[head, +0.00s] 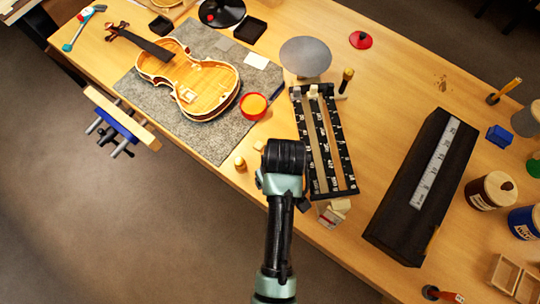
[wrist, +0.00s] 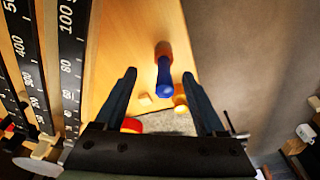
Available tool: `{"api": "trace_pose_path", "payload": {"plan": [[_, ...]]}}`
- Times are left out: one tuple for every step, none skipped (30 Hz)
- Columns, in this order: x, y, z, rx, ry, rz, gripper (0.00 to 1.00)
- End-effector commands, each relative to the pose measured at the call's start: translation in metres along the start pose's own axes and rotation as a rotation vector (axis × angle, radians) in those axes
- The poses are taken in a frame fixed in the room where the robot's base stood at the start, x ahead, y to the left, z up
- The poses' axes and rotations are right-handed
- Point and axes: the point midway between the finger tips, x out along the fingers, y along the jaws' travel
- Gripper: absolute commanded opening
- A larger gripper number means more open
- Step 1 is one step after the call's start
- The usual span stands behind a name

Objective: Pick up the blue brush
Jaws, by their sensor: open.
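The blue brush (wrist: 165,78) shows in the wrist view, with a blue part towards me and a reddish-brown end beyond. It is on the wooden table near the edge. My gripper (wrist: 158,75) is open and empty, and the brush appears between its two fingertips in the picture. I cannot tell how far the brush is from the fingers, or whether it stands or lies. In the head view my gripper (head: 285,157) is over the table's near edge, its fingers hidden from above. I cannot make out the brush there; my arm seems to cover it.
A black rack with scales (head: 324,140) stands close to the right of my gripper. A small yellow piece (head: 240,163) and a pale block (head: 258,145) are at its left. A long black case (head: 420,190) stands right.

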Motion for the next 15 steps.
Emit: {"api": "trace_pose_path", "payload": {"plan": [[0.003, -0.001, 0.0, 0.0, -0.001, -0.001, 0.72], [0.005, -0.001, 0.0, 0.0, -0.001, 0.0, 0.72], [0.009, -0.002, 0.0, 0.0, -0.002, -0.001, 0.72], [0.014, -0.003, 0.0, 0.0, -0.003, -0.001, 0.72], [0.018, -0.004, 0.0, 0.0, -0.003, -0.002, 0.72], [0.024, -0.005, 0.0, -0.001, -0.003, -0.001, 0.72], [0.028, -0.006, 0.0, -0.001, -0.003, -0.002, 0.72], [0.032, -0.007, 0.0, -0.001, -0.003, -0.001, 0.72], [0.038, -0.006, -0.001, 0.0, -0.002, 0.0, 0.72], [0.042, -0.006, -0.001, 0.0, -0.001, 0.0, 0.72], [0.045, -0.006, -0.001, 0.0, -0.001, 0.0, 0.72], [0.048, -0.005, -0.001, 0.0, 0.0, 0.001, 0.72], [0.049, -0.006, -0.001, 0.0, 0.0, 0.001, 0.72], [0.051, -0.006, -0.001, 0.0, 0.0, 0.001, 0.72], [0.052, -0.006, -0.001, 0.0, 0.0, 0.001, 0.72]]}}
